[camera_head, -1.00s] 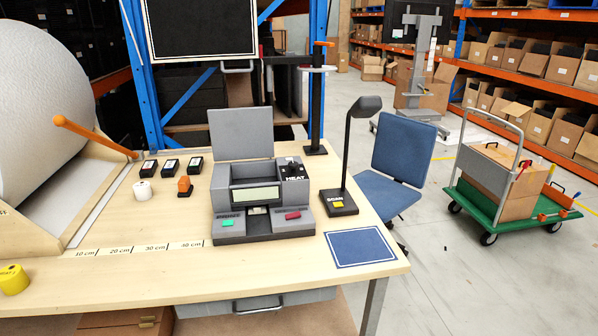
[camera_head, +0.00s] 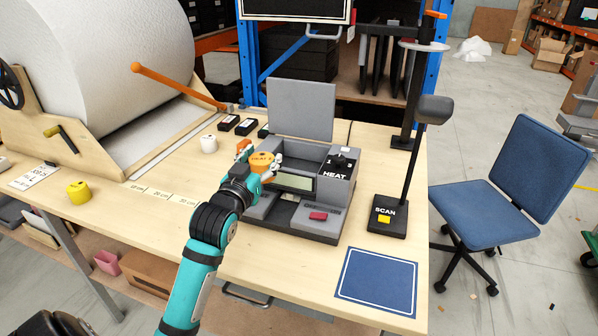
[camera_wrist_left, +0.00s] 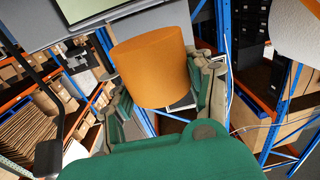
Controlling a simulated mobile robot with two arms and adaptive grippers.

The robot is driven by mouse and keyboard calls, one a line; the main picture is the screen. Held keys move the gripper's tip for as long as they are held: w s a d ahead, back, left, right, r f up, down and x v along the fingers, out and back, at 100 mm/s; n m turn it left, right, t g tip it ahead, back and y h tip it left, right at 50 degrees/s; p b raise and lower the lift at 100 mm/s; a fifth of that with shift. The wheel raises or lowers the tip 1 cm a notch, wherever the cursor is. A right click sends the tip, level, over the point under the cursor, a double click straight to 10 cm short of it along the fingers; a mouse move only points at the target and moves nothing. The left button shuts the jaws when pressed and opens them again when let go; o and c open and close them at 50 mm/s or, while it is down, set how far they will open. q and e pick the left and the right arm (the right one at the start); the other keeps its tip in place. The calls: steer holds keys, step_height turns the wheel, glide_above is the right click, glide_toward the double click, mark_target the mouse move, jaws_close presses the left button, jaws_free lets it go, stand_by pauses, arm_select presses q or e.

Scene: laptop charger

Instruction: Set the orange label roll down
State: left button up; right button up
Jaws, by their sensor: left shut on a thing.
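The orange label roll (camera_head: 262,160) is in my left gripper (camera_head: 266,172), in front of the open label printer (camera_head: 296,190) in the head view. In the left wrist view the roll (camera_wrist_left: 152,66) fills the space between the fingers of my left gripper (camera_wrist_left: 160,95), which is shut on it. The roll appears held above the table, over the printer's left part; the exact gap cannot be told. The printer's grey lid (camera_head: 300,108) stands up. My right gripper is not in view.
A yellow roll (camera_head: 78,192) is farther left. The scanner stand (camera_head: 388,215) is at the right. A blue mat (camera_head: 376,281) lies clear at the front right.

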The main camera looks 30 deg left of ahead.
mark_target(256, 154)
arm_select(q)
steer(key=shift+w+a+r+y, duration=0.15)
steer(key=shift+w+a+r, duration=0.05)
steer(key=shift+a+r, duration=0.4)
steer(key=shift+w+a+r+y, duration=0.15)
steer(key=shift+a+r, duration=0.35)
steer(key=shift+r, duration=0.05)
steer(key=w+d+f+p, duration=0.1)
steer(key=w+f+p, duration=0.3)
steer(key=w, duration=1.1)
steer(key=shift+w+d+f, duration=0.2)
steer(key=shift+w+f, duration=0.2)
steer(key=shift+f, duration=0.1)
steer(key=shift+f, duration=0.1)
steer(key=shift+f+b, duration=0.35)
steer(key=shift+f, duration=0.15)
steer(key=o, duration=1.2)
steer(key=shift+r, duration=0.1)
